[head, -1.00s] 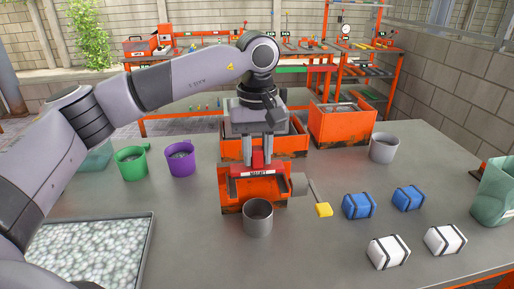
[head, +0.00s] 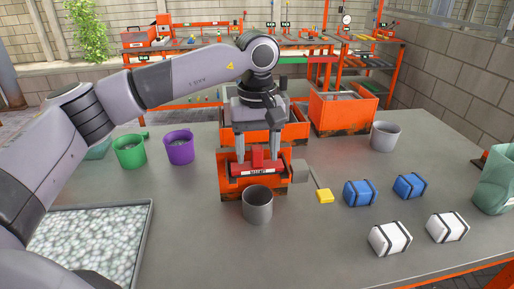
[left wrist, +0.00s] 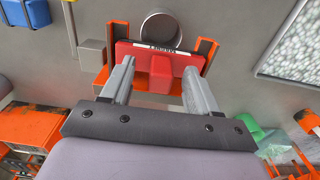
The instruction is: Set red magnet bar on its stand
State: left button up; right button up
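The red magnet bar (head: 262,171), with a raised red handle and a dark label strip, lies across the orange stand (head: 226,186) on the table. In the left wrist view the bar (left wrist: 135,50) sits between the stand's orange uprights (left wrist: 207,48). My left gripper (head: 257,150) is directly above the bar. Its two fingers are spread, one on each side of the handle, and visible gaps separate them from it. In the left wrist view the open gripper (left wrist: 158,75) holds nothing. The bar's underside contact is hidden. My right gripper is not in view.
A grey cup (head: 257,205) stands just in front of the stand. A yellow-ended tool (head: 325,196), blue blocks (head: 360,193) and white blocks (head: 390,238) lie to the right. Green (head: 130,151) and purple buckets (head: 179,148) and a pellet tray (head: 150,222) are left. Orange bins (head: 342,112) stand behind.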

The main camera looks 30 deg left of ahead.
pick_arm(q)
notch_tip(320, 180, up, 7)
jog(key=shift+r, duration=0.1)
dwell(0.5)
dwell(0.4)
